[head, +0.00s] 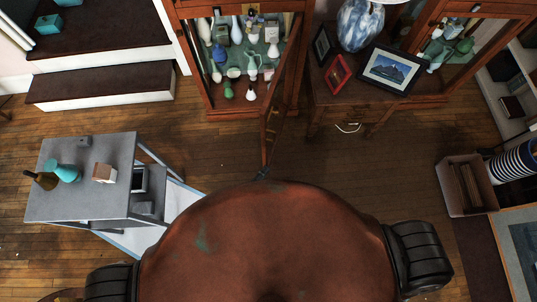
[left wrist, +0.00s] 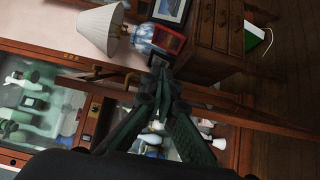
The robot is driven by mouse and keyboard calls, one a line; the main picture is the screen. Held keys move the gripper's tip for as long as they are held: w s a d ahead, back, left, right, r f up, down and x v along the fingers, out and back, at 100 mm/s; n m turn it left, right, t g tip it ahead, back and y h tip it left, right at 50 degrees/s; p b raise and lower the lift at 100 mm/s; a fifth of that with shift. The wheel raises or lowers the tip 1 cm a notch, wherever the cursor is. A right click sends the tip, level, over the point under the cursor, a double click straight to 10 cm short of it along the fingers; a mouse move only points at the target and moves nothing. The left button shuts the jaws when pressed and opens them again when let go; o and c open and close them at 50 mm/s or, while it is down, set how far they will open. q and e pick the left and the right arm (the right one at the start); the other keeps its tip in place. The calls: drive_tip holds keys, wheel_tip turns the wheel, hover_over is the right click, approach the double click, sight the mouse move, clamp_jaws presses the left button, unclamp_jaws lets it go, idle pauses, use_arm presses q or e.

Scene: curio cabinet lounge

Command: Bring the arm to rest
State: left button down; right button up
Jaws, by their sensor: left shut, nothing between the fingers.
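My left gripper (head: 262,173) shows only as a small dark tip just past the front edge of my brown body. In the left wrist view its dark fingers (left wrist: 160,68) are together and empty. The open glass door (head: 273,115) of the curio cabinet (head: 180,75) reaches out toward it. In the left wrist view the wooden door edge (left wrist: 225,112) passes close by the fingers; I cannot tell whether they touch. Most of my left arm is hidden in the head view. My right gripper is not in view.
A grey cart (head: 85,205) with vases and a small box stands at left. A side table (head: 345,105) with picture frames and a blue-white lamp (head: 360,25) stands right of the cabinet. A bin (head: 466,185) is at far right. Wooden floor (head: 385,170) is clear before the table.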

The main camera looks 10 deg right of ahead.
use_arm(q)
drive_tip(key=shift+s+a, duration=0.25)
drive_tip(key=shift+s, duration=0.2)
